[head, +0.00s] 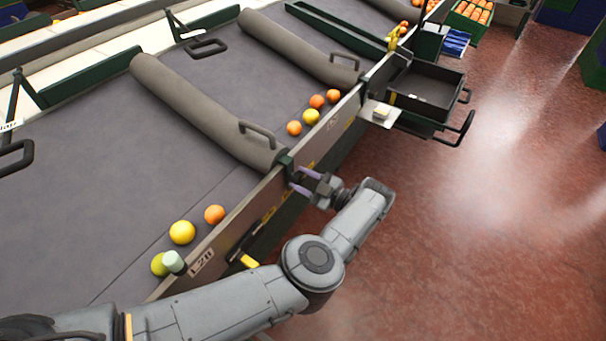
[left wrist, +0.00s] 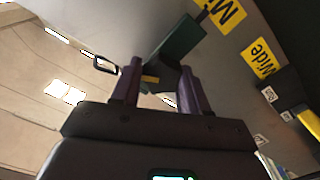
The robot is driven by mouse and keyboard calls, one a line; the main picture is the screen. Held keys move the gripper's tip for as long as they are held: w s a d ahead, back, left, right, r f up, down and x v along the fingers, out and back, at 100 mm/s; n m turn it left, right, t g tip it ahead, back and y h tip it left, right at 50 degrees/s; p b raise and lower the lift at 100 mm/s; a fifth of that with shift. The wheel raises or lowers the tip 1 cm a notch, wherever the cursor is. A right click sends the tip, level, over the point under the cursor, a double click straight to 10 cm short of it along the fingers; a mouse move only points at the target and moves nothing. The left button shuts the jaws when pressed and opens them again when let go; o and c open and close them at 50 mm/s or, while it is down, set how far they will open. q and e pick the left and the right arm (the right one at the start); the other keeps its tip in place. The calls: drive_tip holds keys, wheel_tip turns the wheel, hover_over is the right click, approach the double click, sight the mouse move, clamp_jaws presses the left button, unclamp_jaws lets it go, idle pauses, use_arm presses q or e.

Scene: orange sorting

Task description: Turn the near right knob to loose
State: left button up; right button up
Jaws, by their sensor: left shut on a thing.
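My left gripper (head: 300,182) reaches from the aisle side to the outer face of the grey side board, at the end of the nearer padded roller (head: 205,110). Its purple fingers are shut on the knob, whose body is mostly hidden in the head view. In the left wrist view the fingers (left wrist: 160,88) close around a dark part with a small yellow mark (left wrist: 151,79), the knob. A dark green bracket (left wrist: 180,38) stands just beyond it. My right gripper is not in view.
Yellow "Wide" labels (left wrist: 262,58) mark the board. Oranges (head: 214,214) and yellow fruit (head: 182,232) lie along the board's inner side. A dark tray (head: 428,90) juts into the aisle farther back. The red floor (head: 480,230) at right is clear.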

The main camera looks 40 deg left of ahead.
use_arm(q)
drive_tip(key=n+p, duration=0.1)
drive_tip(key=n, duration=0.1)
drive_tip(key=n+p, duration=0.1)
drive_tip(key=p, duration=0.1)
drive_tip(key=shift+r+n, duration=0.3)
drive_tip(key=shift+n, duration=0.1)
drive_tip(key=n+p, duration=0.2)
drive_tip(key=shift+s+f+n, duration=0.1)
drive_tip(key=shift+n, duration=0.3)
drive_tip(key=shift+n+p, duration=0.85)
drive_tip(key=shift+n, duration=0.35)
drive_tip(key=shift+f+n+p, duration=0.15)
drive_tip(key=shift+n+p, duration=0.35)
drive_tip(key=shift+n, duration=1.1)
drive_tip(key=o, duration=1.1)
drive_tip(key=shift+c, duration=0.2)
drive_tip(key=shift+d, duration=0.1)
